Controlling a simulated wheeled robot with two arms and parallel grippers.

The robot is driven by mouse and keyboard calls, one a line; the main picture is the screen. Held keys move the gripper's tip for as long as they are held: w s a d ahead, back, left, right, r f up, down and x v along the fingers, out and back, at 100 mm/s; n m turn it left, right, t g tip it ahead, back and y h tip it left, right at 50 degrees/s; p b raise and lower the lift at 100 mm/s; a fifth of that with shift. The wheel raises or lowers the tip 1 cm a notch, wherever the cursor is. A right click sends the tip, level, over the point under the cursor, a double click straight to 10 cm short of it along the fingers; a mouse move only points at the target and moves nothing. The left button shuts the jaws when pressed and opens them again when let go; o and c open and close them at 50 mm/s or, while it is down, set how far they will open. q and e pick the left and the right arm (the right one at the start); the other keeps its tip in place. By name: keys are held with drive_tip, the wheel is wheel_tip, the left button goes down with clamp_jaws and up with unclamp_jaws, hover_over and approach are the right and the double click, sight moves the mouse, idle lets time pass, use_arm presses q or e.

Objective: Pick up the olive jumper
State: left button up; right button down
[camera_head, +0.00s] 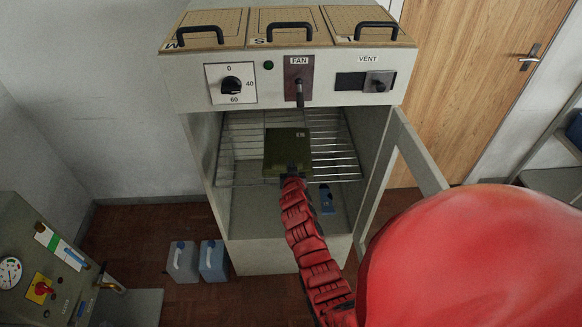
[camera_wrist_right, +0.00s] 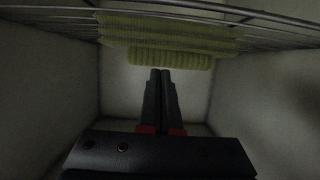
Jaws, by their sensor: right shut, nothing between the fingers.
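The olive jumper (camera_head: 288,146) is a flat, folded dark-green block with a small pale mark on top. It lies on the wire rack (camera_head: 235,160) inside the open cabinet. In the right wrist view, its ribbed olive edge (camera_wrist_right: 160,40) shows at the rack's level, with a ribbed roll (camera_wrist_right: 157,58) below. My right gripper (camera_wrist_right: 160,74) is shut and empty, its fingertips just under that roll in the picture; I cannot tell whether they touch it. My left gripper is not in view.
The cabinet door (camera_head: 417,150) stands open on the right. A control panel (camera_head: 290,82) is above the opening. A small blue object (camera_head: 327,199) is inside the cabinet below the rack. Two jugs (camera_head: 214,261) stand on the floor at left, near a machine (camera_head: 45,262).

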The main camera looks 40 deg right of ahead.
drive_tip(key=shift+s+f, duration=0.1)
drive_tip(key=shift+f, duration=0.15)
drive_tip(key=shift+s+a+f, duration=0.1)
drive_tip(key=shift+s+a, duration=0.05)
drive_tip(key=s+a+b, duration=0.3)
drive_tip(key=s, duration=0.3)
drive_tip(key=shift+a, duration=0.35)
drive_tip(key=shift+r, duration=0.25)
idle(0.5)
